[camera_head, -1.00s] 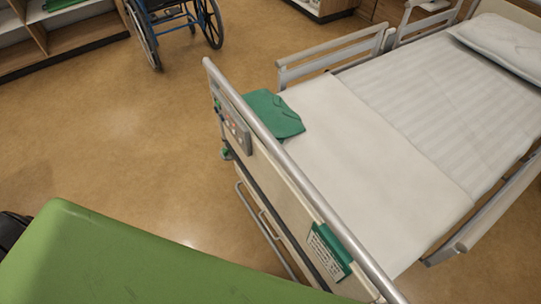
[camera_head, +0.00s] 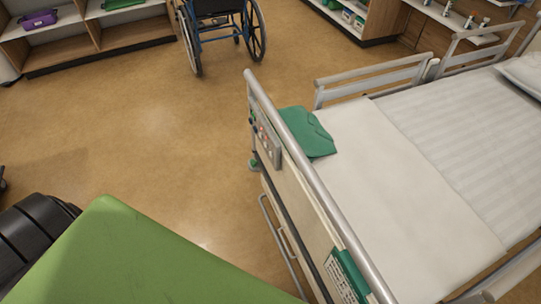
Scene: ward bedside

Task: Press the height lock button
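A grey control panel (camera_head: 268,146) with several small buttons, some reddish, is mounted on the outer face of the bed's footboard (camera_head: 306,206). The panel is seen at a steep angle. Its labels are too small to read, so I cannot tell which button is the height lock. Neither of my grippers is in view, and nothing of mine touches the panel.
The bed (camera_head: 400,165) fills the right side, with a green folded cloth (camera_head: 308,133) at its foot end. A green-edged card (camera_head: 346,275) hangs on the footboard. A wheelchair (camera_head: 222,30) and shelves (camera_head: 85,40) stand behind. The floor (camera_head: 150,135) left of the footboard is clear.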

